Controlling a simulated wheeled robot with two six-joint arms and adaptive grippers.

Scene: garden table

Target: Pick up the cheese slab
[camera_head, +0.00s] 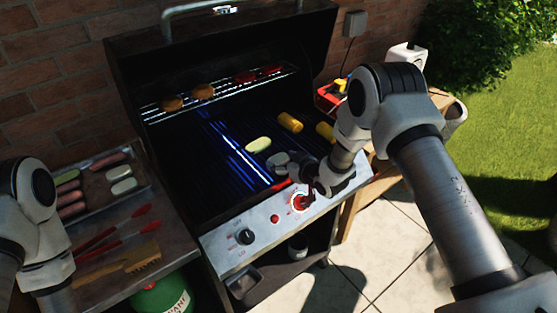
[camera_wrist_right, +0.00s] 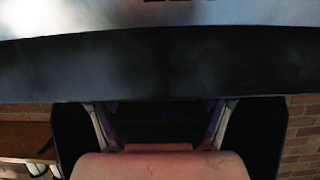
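The open grill lid (camera_head: 225,55) stands behind a raised rack with several browned pieces. Yellow corn pieces (camera_head: 290,122) lie on the grate. A tray (camera_head: 135,200) with sausages and white slabs, plus red tongs (camera_head: 125,228), is on the left shelf.

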